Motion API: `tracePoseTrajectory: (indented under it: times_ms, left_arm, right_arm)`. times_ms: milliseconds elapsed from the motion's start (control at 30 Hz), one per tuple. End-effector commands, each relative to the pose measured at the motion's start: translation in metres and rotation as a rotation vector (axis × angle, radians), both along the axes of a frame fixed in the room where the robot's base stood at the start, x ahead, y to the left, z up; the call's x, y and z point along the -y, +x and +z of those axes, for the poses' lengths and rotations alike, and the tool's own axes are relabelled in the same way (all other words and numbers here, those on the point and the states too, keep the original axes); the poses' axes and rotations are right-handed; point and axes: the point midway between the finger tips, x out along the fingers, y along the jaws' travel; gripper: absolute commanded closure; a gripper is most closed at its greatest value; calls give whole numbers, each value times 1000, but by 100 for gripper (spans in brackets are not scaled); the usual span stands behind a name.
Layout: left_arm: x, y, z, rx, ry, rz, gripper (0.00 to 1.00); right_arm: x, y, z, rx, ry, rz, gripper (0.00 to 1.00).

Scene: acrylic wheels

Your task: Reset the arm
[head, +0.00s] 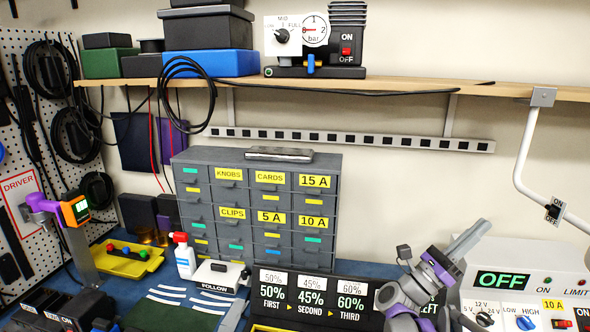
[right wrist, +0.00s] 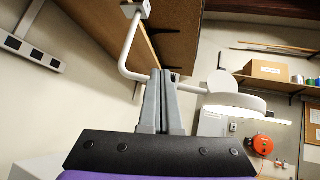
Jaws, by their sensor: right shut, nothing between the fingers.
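My right arm comes up from the bottom right of the head view, with a purple band on its wrist. Its gripper (head: 482,225) points up and to the right, raised in front of the wall and left of the grey power unit (head: 560,262). In the right wrist view the two grey fingers (right wrist: 158,75) stand side by side, shut, with nothing between them. They point toward the wall and the shelf's underside. My left gripper is not in view.
A grey drawer cabinet (head: 262,160) stands on the blue bench behind a black sign (head: 316,297). A wooden shelf (head: 420,87) with boxes and a gauge unit runs above. A white bent pipe (head: 527,150) hangs at right. A purple driver (head: 42,203) stands at left.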

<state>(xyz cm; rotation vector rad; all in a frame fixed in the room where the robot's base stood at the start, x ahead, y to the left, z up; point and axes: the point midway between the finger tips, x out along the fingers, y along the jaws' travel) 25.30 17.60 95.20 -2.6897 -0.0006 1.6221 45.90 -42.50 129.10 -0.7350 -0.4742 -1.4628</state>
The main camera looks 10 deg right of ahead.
Motion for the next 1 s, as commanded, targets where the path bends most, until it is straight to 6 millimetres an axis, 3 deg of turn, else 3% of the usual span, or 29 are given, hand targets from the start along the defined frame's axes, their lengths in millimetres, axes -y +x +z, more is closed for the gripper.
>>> tracePoseTrajectory:
  times_ms: [100, 233, 367, 467, 567, 700, 900, 1000]
  left_arm:
    - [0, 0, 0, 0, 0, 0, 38]
    - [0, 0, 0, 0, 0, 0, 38]
    - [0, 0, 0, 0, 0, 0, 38]
    - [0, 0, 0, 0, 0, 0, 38]
    - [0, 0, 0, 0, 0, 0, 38]
    - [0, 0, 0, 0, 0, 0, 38]
    - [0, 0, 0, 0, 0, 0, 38]
    - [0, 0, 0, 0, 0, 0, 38]
  right_arm:
    - [-28, 26, 11, -294, -55, 75, 100]
    - [-75, 54, 2, -699, -197, 153, 100]
    - [-128, 62, -33, -1093, -412, 211, 100]
    - [-168, 53, -74, -1378, -623, 246, 100]
    - [-203, 27, -125, -1642, -872, 277, 100]
    - [-238, -32, -203, -1961, -1271, 325, 100]
    - [-252, -134, -294, -2243, -1820, 417, 100]
    - [-251, -172, -319, -2306, -2014, 467, 100]
